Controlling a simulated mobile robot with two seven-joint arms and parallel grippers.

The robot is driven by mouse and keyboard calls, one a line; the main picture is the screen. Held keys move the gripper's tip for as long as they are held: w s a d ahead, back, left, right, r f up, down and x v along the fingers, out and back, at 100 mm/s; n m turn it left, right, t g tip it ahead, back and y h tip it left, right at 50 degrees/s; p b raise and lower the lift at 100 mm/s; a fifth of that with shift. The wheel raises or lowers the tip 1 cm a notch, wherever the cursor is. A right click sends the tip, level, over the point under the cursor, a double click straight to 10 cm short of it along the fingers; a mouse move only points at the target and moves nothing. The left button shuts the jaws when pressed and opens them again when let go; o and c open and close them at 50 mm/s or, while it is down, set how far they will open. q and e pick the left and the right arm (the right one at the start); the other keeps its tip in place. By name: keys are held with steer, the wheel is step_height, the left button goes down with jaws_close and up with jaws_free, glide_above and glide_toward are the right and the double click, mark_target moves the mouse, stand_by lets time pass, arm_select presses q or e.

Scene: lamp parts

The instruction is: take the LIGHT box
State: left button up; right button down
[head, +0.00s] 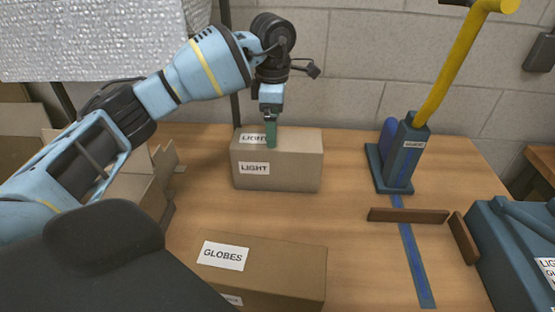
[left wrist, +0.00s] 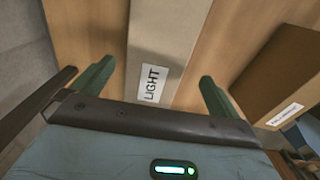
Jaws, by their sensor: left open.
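The LIGHT box (head: 290,170) is a closed brown cardboard box with white LIGHT labels on its top and front. It stands on the wooden table towards the back. My left gripper (head: 271,133) points down over the left part of its top. In the left wrist view, the LIGHT box (left wrist: 163,45) runs between the two green fingers of my open left gripper (left wrist: 153,85), with its label facing the camera. Nothing is held. I cannot tell whether the fingertips are below the box's top edge. My right gripper is not in view.
A GLOBES box (head: 275,272) lies at the front. Open cardboard boxes (head: 140,185) stand at the left. A blue stand with a yellow arm (head: 402,155), two brown strips (head: 408,215) and a blue bin (head: 510,260) are at the right. Bare table lies between the two labelled boxes.

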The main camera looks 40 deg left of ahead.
mark_target(277, 161)
arm_select(q)
steer(key=shift+w+f, duration=0.2)
steer(key=shift+f, duration=0.5)
steer(key=shift+w+d+f, duration=0.1)
steer(key=shift+f, duration=1.15)
steer(key=shift+w+d+f, duration=0.1)
steer(key=shift+f, duration=1.15)
steer(key=c, duration=1.6)
